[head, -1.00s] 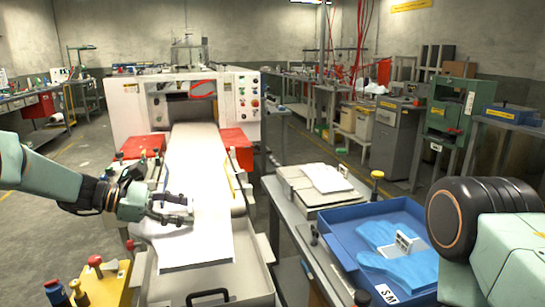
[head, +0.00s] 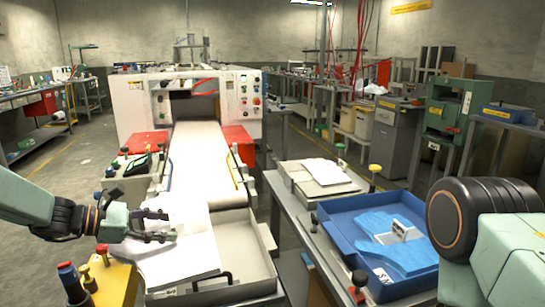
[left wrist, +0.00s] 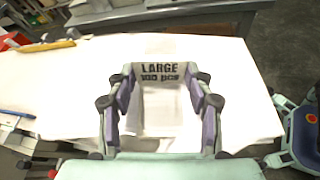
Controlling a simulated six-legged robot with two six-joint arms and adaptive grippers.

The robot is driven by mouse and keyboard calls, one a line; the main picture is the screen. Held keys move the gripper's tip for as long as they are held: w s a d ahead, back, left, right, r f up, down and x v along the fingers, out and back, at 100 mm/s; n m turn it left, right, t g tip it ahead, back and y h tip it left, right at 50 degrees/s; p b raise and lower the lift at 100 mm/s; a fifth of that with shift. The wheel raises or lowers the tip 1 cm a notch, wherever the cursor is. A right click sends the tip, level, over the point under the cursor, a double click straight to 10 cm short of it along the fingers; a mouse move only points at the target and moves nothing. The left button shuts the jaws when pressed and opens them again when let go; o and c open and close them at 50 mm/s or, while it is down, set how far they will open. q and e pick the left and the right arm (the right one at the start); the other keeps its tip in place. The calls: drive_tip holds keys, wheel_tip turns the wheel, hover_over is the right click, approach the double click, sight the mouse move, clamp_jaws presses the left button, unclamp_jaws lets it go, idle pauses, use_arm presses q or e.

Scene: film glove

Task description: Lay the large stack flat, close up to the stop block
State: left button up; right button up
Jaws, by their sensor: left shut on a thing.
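The large stack is a broad white sheet-like bundle (head: 185,263) at the lower left of the head view, below the end of the white belt. In the left wrist view the white stack (left wrist: 245,95) spreads wide beneath my gripper. Its band (left wrist: 160,72) reads "LARGE 100 pcs" and stands between the fingers. My left gripper (head: 164,226) is shut on this band; the fingers hide part of the stack. Its near end lies over the grey metal tray (head: 245,245); whether it touches the floor of it I cannot tell. I cannot make out the stop block. My right gripper is out of view.
A blue tray (head: 333,232) with blue gloves (head: 405,255) and a white upright band stands at right. A pale board (head: 322,186) with white sheets is behind it. A yellow box with knobs (head: 110,283) is at lower left. The white machine (head: 130,105) stands behind.

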sight(160, 244)
use_arm(q)
drive_tip(key=shift+n+t+y, duration=0.3)
drive_tip(key=shift+n+t, duration=0.2)
drive_tip(key=shift+n, duration=0.1)
drive_tip(key=s+f, duration=0.3)
drive_tip(key=shift+a+b, duration=0.4)
drive_tip(key=shift+n+t, duration=0.4)
drive_tip(key=s+f, duration=0.1)
drive_tip(key=s, duration=0.1)
drive_tip(key=s+f+b, duration=0.1)
drive_tip(key=s, duration=0.1)
drive_tip(key=s+f, duration=0.1)
drive_tip(key=s, duration=0.1)
drive_tip(key=shift+s+d+f, duration=0.15)
drive_tip(key=shift+d+f, duration=0.1)
drive_tip(key=shift+f, duration=0.05)
drive_tip(key=s+d+f+b, duration=0.25)
drive_tip(key=s+d, duration=0.55)
drive_tip(key=s, duration=0.4)
drive_tip(key=shift+m+g, duration=0.4)
drive_tip(key=f, duration=0.3)
drive_tip(key=s+f, duration=0.1)
drive_tip(key=f, duration=0.1)
drive_tip(key=shift+s+a+f, duration=0.1)
drive_tip(key=shift+s+f, duration=0.05)
drive_tip(key=shift+f, duration=0.25)
